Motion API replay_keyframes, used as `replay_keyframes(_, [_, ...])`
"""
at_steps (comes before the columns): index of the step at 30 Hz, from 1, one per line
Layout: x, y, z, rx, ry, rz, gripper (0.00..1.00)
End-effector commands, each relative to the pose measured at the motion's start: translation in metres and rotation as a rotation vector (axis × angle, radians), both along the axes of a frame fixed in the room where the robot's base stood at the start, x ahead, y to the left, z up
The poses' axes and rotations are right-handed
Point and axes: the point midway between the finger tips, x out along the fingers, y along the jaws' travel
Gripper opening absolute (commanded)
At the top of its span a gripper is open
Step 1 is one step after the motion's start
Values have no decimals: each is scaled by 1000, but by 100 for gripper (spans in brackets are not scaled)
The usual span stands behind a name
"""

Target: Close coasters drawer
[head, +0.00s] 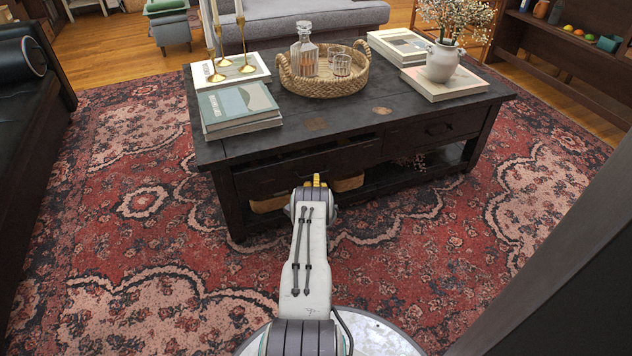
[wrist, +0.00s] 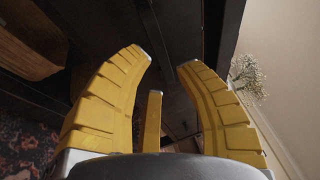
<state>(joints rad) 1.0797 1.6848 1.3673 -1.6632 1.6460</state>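The dark wooden coffee table (head: 350,122) stands ahead of me with two drawers in its near side. The left drawer (head: 262,182) appears pulled out a little, with a dark gap above its front. The right drawer (head: 432,130) looks flush and has a dark handle. Which one is the coasters drawer cannot be read. My gripper (head: 316,182) is in front of the left drawer, partly hidden by my arm. In the wrist view my gripper (wrist: 165,58) has its yellow fingers apart with nothing between them, facing dark wood. Contact cannot be told.
On the tabletop are a woven tray (head: 322,86), books (head: 238,106) and a flower vase (head: 442,60). Baskets (head: 268,204) sit on the lower shelf. A black sofa (head: 22,110) is at left. Open patterned rug (head: 130,250) surrounds the table.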

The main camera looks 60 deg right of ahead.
Motion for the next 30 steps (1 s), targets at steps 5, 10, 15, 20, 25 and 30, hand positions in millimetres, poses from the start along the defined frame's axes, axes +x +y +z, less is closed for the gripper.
replay_keyframes(5, [5,-10,0,-2,-1,0,30])
replay_keyframes(10, [12,-23,4,-1,0,0,30])
replay_keyframes(15, [15,-29,6,0,0,0,30])
replay_keyframes(20, [16,-30,7,0,0,0,30])
replay_keyframes(25, [16,-29,7,0,0,0,34])
replay_keyframes(30, [16,-29,7,0,0,0,19])
